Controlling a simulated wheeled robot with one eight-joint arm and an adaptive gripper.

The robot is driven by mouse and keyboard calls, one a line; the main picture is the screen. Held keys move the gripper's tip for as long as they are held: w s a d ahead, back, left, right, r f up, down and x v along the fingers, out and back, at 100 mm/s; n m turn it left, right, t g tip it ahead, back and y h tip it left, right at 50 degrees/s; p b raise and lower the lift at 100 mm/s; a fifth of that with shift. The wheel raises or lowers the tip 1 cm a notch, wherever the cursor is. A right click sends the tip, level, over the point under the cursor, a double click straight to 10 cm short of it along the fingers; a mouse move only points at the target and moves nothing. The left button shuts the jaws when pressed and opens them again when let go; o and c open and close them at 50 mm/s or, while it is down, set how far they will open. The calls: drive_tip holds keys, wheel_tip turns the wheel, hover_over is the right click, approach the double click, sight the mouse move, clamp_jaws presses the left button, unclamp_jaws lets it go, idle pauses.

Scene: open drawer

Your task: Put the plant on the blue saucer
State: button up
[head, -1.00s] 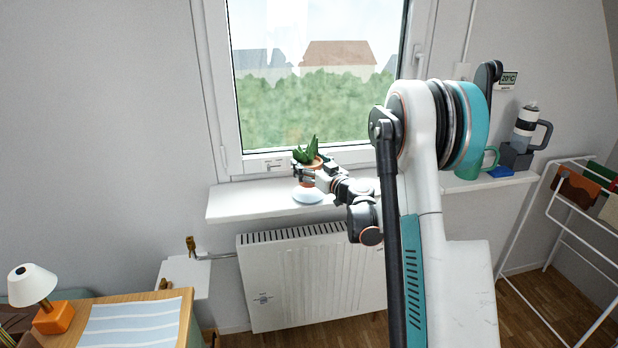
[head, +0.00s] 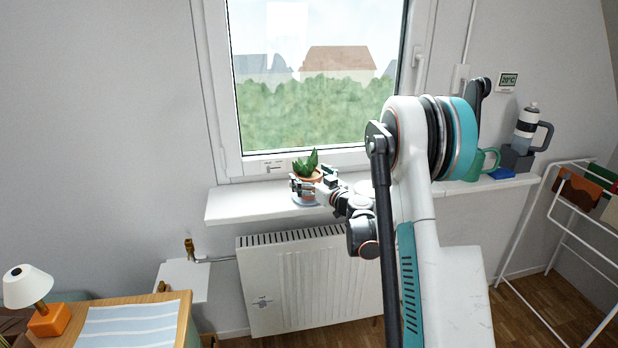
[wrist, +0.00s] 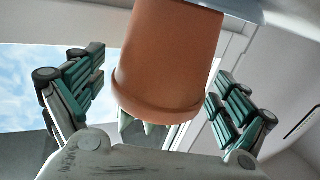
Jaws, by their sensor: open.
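The plant is a green spiky succulent (head: 306,164) in a terracotta pot (wrist: 170,55). It stands upright over the pale blue saucer (head: 303,202) on the windowsill. My gripper (head: 311,183) has a finger on either side of the pot. In the wrist view, the fingers are spread with a gap on both sides of the pot, which appears upside down. The pot's base meets a pale blue-grey edge, seemingly the saucer (wrist: 240,10). In the head view, the fingers hide the base, so exact contact is not clear.
The white windowsill (head: 240,205) is bare to the left, with the window behind. Along the sill to the right are a green mug (head: 488,160), a blue object (head: 501,174) and a bottle (head: 525,125). A radiator (head: 300,280) is below.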

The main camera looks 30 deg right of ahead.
drive_tip(key=shift+r, duration=0.25)
drive_tip(key=s+d+p, duration=0.1)
drive_tip(key=s+p, duration=0.1)
drive_tip(key=s, duration=1)
drive_tip(key=shift+d+p, duration=0.15)
drive_tip(key=shift+p, duration=0.2)
drive_tip(key=shift+f, duration=0.1)
